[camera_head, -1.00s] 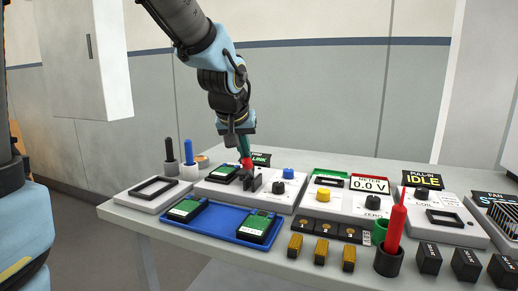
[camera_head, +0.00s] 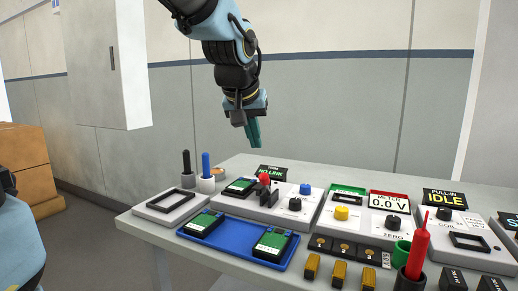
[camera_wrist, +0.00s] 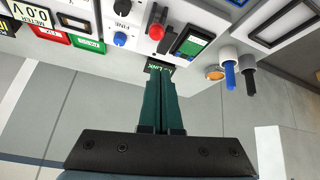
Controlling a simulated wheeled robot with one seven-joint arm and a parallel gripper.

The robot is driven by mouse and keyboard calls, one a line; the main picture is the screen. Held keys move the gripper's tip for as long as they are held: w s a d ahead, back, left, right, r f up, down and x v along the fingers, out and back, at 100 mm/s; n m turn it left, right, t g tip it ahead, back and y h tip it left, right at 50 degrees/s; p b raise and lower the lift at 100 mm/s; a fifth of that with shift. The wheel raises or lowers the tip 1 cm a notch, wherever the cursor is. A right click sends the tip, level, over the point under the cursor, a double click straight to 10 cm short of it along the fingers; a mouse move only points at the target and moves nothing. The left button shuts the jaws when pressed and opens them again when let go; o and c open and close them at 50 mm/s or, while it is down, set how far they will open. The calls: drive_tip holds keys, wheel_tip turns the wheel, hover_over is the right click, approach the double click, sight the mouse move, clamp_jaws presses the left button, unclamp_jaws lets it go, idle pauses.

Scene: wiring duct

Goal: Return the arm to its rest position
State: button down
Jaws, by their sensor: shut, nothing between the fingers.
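My gripper (camera_head: 254,133) is above the back of the table in the head view, its green fingers pointing down and touching nothing. In the wrist view the two green fingers (camera_wrist: 161,100) lie together with nothing between them. Below the fingers is the link station (camera_head: 253,201) with a red knob (camera_head: 265,180) and a green-screened module (camera_head: 240,187) in it. The red knob (camera_wrist: 156,32) also shows in the wrist view. The arm's rest position is not marked in these views.
A blue tray (camera_head: 236,237) with two green modules lies at the table's front. Upright black and blue probes (camera_head: 206,166) stand in holders at the left. A red screwdriver-like tool (camera_head: 418,249) stands in a black cup at the right. The air above the table is clear.

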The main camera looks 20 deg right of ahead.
drive_tip(key=s+a+f+n+g+y+p, duration=0.2)
drive_tip(key=a+f+p, duration=0.2)
drive_tip(key=a, duration=0.8)
drive_tip(key=s+a+f+n+g+y+p, duration=0.2)
drive_tip(key=s+a+f+p, duration=0.1)
drive_tip(key=a+f, duration=0.6)
drive_tip(key=a+p, duration=0.1)
drive_tip(key=a, duration=0.2)
drive_tip(key=shift+a+f, duration=0.25)
drive_tip(key=shift+a, duration=0.15)
